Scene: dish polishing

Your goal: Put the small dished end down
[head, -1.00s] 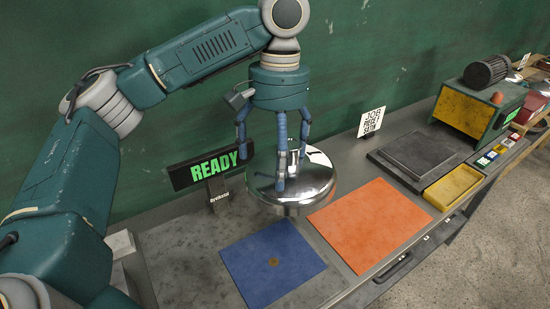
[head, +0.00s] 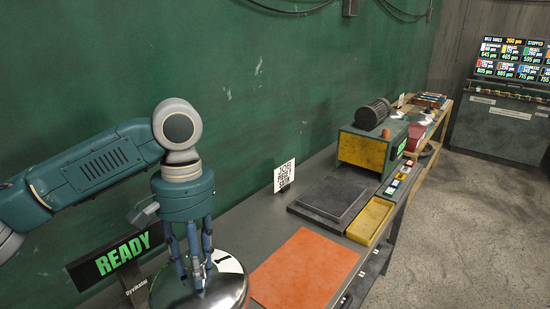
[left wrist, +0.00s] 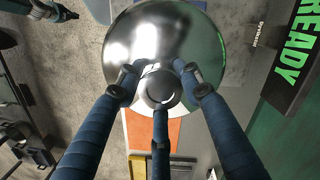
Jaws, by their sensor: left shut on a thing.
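The dished end (head: 227,288) is a shiny, round metal dome at the bottom left of the head view, cut off by the frame edge. My left gripper (head: 198,280) comes down over it from above, its blue fingers shut around the knob at its top. In the left wrist view, the dished end (left wrist: 150,35) fills the upper middle, with the fingers of the left gripper (left wrist: 161,92) closed around the dark round knob. I cannot tell whether its underside touches the bench. My right gripper does not show in the head view.
The READY sign (head: 122,252) stands close left of the dished end. An orange mat (head: 305,270) lies right of it. Farther along are a dark flat plate (head: 330,198), a yellow tray (head: 370,220), a code card (head: 285,175) and a machine (head: 370,150). The green wall is behind.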

